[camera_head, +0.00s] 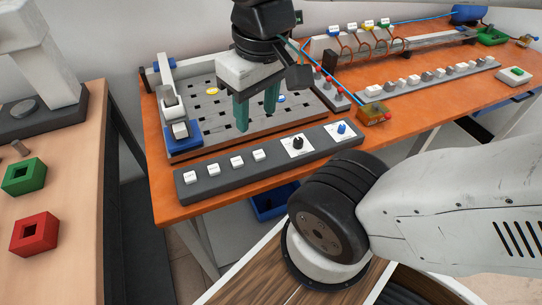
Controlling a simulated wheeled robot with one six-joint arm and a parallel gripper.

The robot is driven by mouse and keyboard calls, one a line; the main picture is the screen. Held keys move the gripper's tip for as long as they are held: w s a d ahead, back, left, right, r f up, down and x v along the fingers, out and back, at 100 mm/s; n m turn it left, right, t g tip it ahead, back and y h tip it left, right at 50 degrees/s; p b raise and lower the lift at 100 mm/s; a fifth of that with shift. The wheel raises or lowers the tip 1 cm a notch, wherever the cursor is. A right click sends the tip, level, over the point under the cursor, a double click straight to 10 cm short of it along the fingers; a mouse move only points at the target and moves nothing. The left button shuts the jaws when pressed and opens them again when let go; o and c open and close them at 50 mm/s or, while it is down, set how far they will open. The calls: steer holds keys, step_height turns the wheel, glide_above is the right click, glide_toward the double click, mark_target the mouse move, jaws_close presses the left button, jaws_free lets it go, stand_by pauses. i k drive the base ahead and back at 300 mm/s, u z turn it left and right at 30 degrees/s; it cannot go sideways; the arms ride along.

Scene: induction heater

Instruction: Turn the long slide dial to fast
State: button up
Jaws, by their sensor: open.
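A dark grey control strip (222,187) lies along the front edge of the orange table. Towards its right end are a black dial (297,144) and a blue dial (342,128), each on a white plate. Their labels are too small to read, so I cannot tell which is the long slide dial or where it points. My gripper (256,120) has two teal fingers pointing down, apart and with nothing between them. It hangs over the slotted grey board, behind and left of the black dial, and touches neither dial.
Several white buttons (238,162) line the strip's left part. The slotted board (205,120) stands behind it, with a blue-based device (182,133) at its left. Red (35,234) and green (23,175) blocks lie on the left table.

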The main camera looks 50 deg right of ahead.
mark_target(298, 141)
steer(key=z, duration=0.5)
steer(key=k, duration=1.1)
steer(key=u, duration=0.1)
steer(key=i, duration=0.55)
steer(key=u, duration=0.2)
